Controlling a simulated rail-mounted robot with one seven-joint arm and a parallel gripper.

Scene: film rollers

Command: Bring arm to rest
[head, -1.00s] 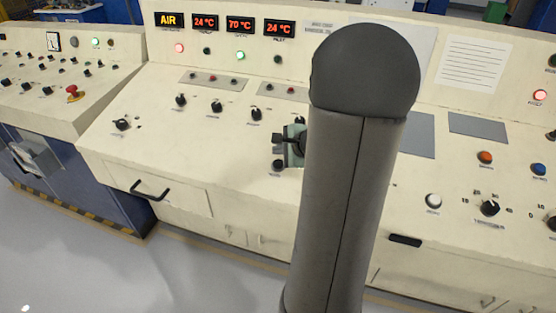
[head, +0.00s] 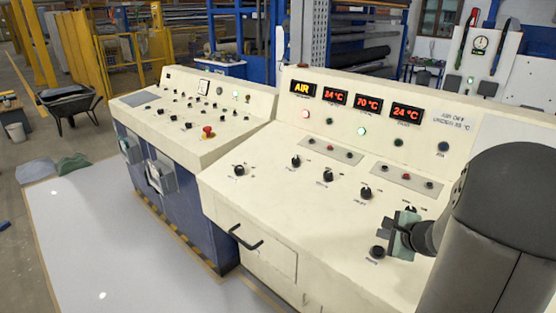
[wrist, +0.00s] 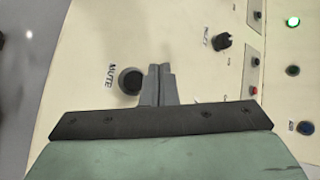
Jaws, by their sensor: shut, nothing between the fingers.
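My gripper (head: 388,238) is at the right of the head view, above the sloped cream control console (head: 270,205). Its fingers are together and empty, and they also show in the wrist view (wrist: 158,70). The green gripper body and the thick grey arm behind it hide part of the console. In the wrist view the fingertips are close to a black knob (wrist: 131,80) labelled MUTE. I cannot tell whether they touch the panel.
More knobs, such as one at the middle of the console (head: 328,176), stand on the panel around the gripper. A drawer handle (head: 245,238) sticks out at the front. A second console (head: 190,125) stands to the left. The pale floor (head: 110,235) at left front is clear.

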